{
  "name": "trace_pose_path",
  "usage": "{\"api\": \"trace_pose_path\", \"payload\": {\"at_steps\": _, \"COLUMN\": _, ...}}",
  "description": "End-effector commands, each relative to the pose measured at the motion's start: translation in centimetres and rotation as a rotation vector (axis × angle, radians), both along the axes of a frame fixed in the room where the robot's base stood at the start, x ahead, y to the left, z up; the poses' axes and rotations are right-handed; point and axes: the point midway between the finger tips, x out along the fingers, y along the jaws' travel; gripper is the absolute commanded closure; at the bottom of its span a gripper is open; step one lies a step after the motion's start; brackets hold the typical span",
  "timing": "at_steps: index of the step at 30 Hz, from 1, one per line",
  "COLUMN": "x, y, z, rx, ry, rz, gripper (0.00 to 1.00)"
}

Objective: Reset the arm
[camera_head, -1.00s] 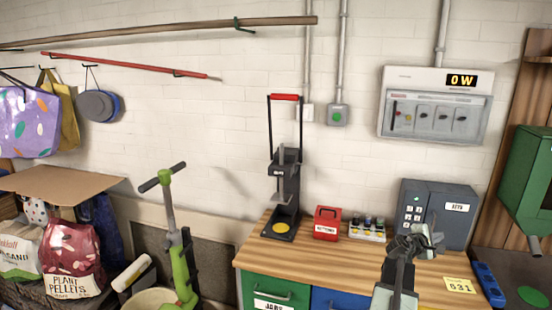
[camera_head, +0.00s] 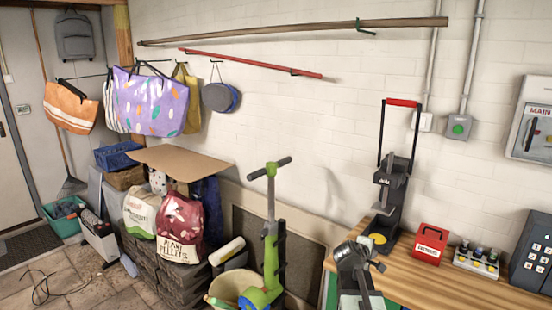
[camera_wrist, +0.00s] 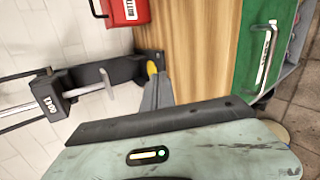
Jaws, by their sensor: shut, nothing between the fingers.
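My gripper (camera_head: 358,253) is in the lower middle of the head view, in front of the left end of the wooden workbench (camera_head: 450,288). In the wrist view my gripper (camera_wrist: 157,88) shows its grey fingers together with nothing held between them. The fingertips appear close to the yellow disc of the black press (camera_wrist: 95,82); I cannot tell the exact gap. In the head view the press (camera_head: 393,190), with its red handle bar, stands upright on the bench behind and right of my gripper.
A green scooter (camera_head: 271,235) stands left of my gripper. Sacks (camera_head: 181,225) and a cardboard sheet (camera_head: 178,162) are further left.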

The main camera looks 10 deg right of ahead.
Motion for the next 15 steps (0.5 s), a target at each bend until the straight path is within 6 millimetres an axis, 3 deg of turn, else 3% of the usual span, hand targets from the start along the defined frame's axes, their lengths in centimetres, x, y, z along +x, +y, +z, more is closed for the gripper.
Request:
{"api": "trace_pose_path", "payload": {"at_steps": 1, "x": 0.5, "y": 4.7, "z": -1.2, "rx": 0.082, "ry": -0.007, "rz": 0.01, "gripper": 1.0}}
{"api": "trace_pose_path", "payload": {"at_steps": 5, "x": -0.1, "y": 15.5, "z": -4.8, "rx": 0.333, "ry": 0.002, "rz": -0.027, "gripper": 1.0}}
{"api": "trace_pose_path", "payload": {"at_steps": 9, "x": -4.1, "y": 26.0, "z": -8.5, "rx": 0.63, "ry": 0.073, "rz": -0.158, "gripper": 1.0}}
{"api": "trace_pose_path", "payload": {"at_steps": 12, "x": -8.6, "y": 30.5, "z": -10.5, "rx": 0.84, "ry": 0.152, "rz": -0.354, "gripper": 1.0}}
{"api": "trace_pose_path", "payload": {"at_steps": 15, "x": -12.2, "y": 33.2, "z": -11.2, "rx": 0.976, "ry": 0.226, "rz": -0.55, "gripper": 1.0}}
